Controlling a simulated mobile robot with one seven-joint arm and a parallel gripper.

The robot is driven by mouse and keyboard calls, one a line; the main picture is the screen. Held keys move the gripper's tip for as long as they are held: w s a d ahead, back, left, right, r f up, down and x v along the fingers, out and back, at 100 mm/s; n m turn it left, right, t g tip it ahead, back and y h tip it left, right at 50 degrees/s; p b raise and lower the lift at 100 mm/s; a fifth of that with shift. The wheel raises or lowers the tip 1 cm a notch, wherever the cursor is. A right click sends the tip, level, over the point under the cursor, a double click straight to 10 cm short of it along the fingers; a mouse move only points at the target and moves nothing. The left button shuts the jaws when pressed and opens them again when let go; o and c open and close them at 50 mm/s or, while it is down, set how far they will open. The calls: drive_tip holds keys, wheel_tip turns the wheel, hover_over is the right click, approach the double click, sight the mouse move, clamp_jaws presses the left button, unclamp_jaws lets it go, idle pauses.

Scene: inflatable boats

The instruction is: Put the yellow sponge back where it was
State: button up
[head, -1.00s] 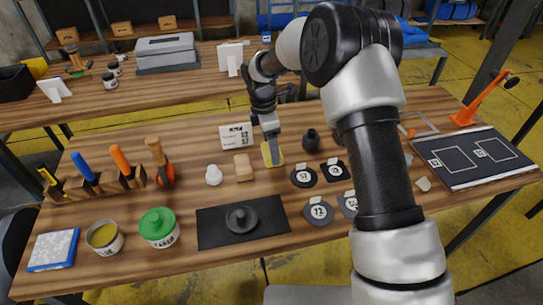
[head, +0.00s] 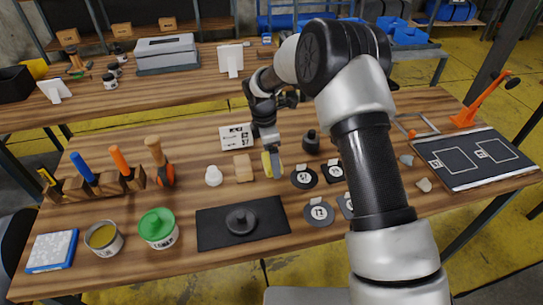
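The yellow sponge (head: 266,165) is at the middle of the near workbench, just right of a small wooden block. It shows as a narrow upright yellow strip. My gripper (head: 273,163) points down at it, with a pale grey finger against its right side and covering part of it. The gripper appears shut on the sponge. The far finger is hidden. I cannot tell whether the sponge's lower edge touches the bench.
Close by stand the wooden block (head: 243,168), a white knob-like piece (head: 213,176), a white card (head: 236,137) and a dark bottle (head: 311,142). Round black numbered patches (head: 304,177) lie to the right. A black mat (head: 214,232) lies in front; bare wood separates it from the sponge.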

sight(267, 161)
wheel_tip(267, 161, up, 12)
drive_tip(key=a+p, duration=0.1)
drive_tip(key=shift+s+a+r, duration=0.15)
drive_tip(key=shift+s+a, duration=0.05)
